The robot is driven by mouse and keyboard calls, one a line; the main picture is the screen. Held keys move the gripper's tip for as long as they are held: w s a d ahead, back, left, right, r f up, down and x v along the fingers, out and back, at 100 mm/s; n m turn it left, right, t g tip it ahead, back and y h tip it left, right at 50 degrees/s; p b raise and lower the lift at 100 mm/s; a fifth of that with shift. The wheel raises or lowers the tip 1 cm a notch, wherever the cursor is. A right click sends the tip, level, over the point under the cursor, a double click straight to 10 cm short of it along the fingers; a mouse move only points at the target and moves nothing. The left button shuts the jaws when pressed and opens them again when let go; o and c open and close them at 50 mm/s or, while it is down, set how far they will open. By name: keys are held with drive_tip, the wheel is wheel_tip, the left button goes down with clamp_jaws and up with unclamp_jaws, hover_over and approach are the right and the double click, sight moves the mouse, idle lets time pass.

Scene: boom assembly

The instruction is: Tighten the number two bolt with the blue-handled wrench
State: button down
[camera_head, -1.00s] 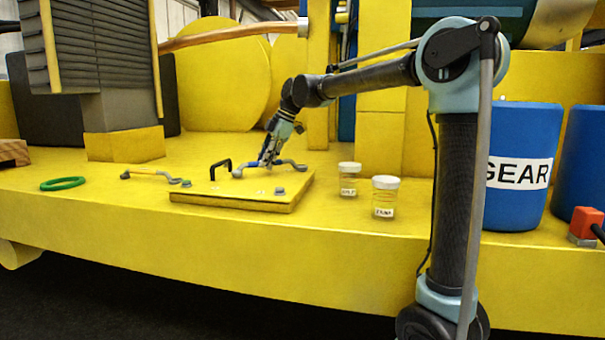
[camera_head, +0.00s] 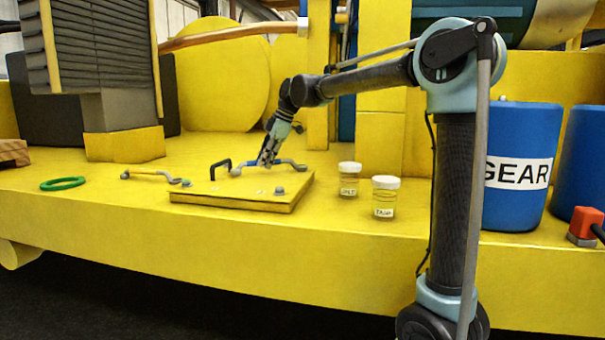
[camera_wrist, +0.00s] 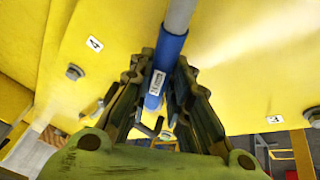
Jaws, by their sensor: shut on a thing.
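My gripper (camera_head: 266,161) is shut on this handle. The wrench's left end (camera_head: 236,172) is at the plate's back, beside the black handle; I cannot tell whether it sits on a bolt. One bolt (camera_head: 279,190) shows at the plate's front right. The wrist view shows a bolt (camera_wrist: 74,72) near a label "4" and a label "3" (camera_wrist: 273,119). No number two label is readable.
A black handle (camera_head: 220,168) stands up on the plate. A yellow-handled wrench (camera_head: 152,173) and a green ring (camera_head: 62,183) lie to the left. Two lidded jars (camera_head: 385,197) (camera_head: 349,180) and blue barrels (camera_head: 520,200) stand to the right. The deck's front edge is open.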

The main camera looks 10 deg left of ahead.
drive_tip(key=shift+s, duration=0.1)
drive_tip(key=shift+s+d+n+g, duration=0.3)
drive_tip(key=shift+s+n, duration=0.1)
drive_tip(key=shift+n, duration=0.1)
idle(0.3)
drive_tip(key=shift+r, duration=0.15)
drive_tip(key=shift+r, duration=2.1)
